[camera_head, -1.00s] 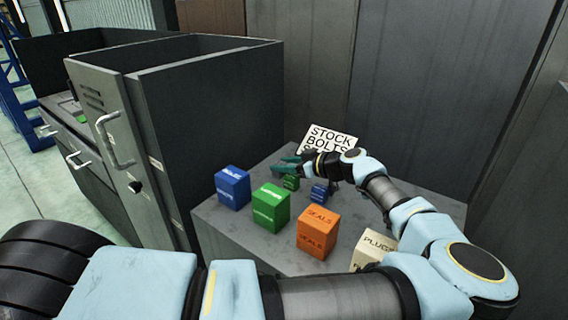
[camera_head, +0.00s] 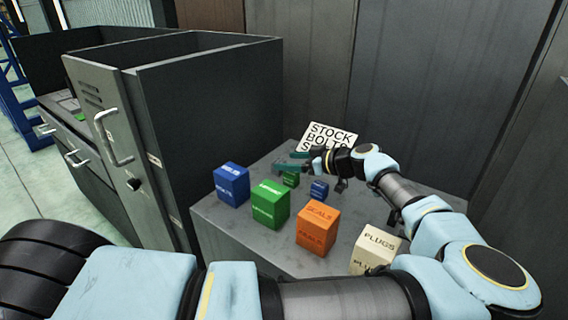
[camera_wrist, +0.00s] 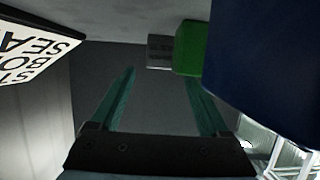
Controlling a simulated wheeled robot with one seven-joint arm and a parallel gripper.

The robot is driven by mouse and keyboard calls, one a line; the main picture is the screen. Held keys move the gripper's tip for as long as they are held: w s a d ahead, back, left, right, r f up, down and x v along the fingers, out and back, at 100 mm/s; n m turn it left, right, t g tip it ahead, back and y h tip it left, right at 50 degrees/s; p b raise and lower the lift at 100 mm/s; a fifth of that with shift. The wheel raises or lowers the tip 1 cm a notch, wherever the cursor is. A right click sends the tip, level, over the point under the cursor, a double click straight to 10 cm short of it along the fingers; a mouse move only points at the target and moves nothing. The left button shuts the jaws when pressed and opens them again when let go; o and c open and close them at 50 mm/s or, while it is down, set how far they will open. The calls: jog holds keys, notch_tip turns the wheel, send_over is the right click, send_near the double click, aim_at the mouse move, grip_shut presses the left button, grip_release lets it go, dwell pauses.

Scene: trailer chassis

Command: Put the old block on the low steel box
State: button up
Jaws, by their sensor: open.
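No block is visibly marked old, so I cannot tell which one it is. A green block (camera_wrist: 188,48) and a grey labelled block (camera_wrist: 160,51) lie beyond the fingertips. A large dark blue shape (camera_wrist: 262,65) fills the right, close to the camera. The blocks stand on a grey metal top (camera_head: 232,240), possibly the low steel box.
Larger blue (camera_head: 232,185), green (camera_head: 270,205), orange (camera_head: 317,228) and cream (camera_head: 375,250) blocks stand in a slanted row in front. A white lettered sign (camera_head: 330,136) stands behind my gripper. A tall open-topped dark cabinet (camera_head: 215,100) rises at the left.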

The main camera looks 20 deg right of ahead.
jog(key=b+v, duration=0.2)
jog(key=v, duration=0.7)
jog(key=shift+s, duration=0.1)
